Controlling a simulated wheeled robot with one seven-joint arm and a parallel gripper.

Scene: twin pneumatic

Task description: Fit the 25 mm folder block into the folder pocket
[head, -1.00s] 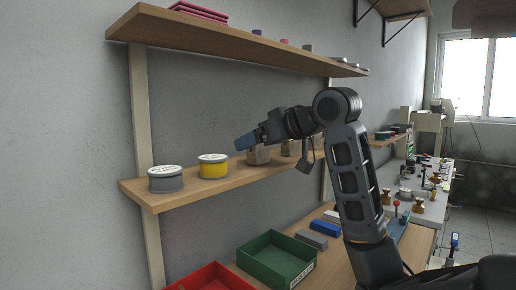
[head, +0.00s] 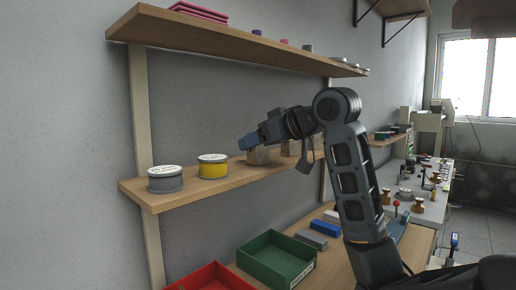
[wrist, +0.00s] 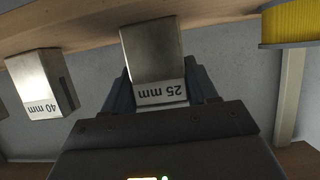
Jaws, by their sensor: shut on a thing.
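The 25 mm block (wrist: 152,55) is a silver-grey metal piece with a white "25 mm" label, upside down in the wrist view. My gripper (wrist: 163,92) is shut on its labelled end, with one blue-grey finger at each side. In the head view my gripper (head: 247,142) is at the middle shelf, and the block (head: 258,156) shows just below its fingers. I cannot tell whether the block still touches the shelf. I cannot make out the folder pocket in either view.
A 40 mm block (wrist: 38,80) stands beside the held one. An upper shelf (head: 240,42) runs overhead. Green (head: 270,262) and red trays (head: 205,278) lie below.

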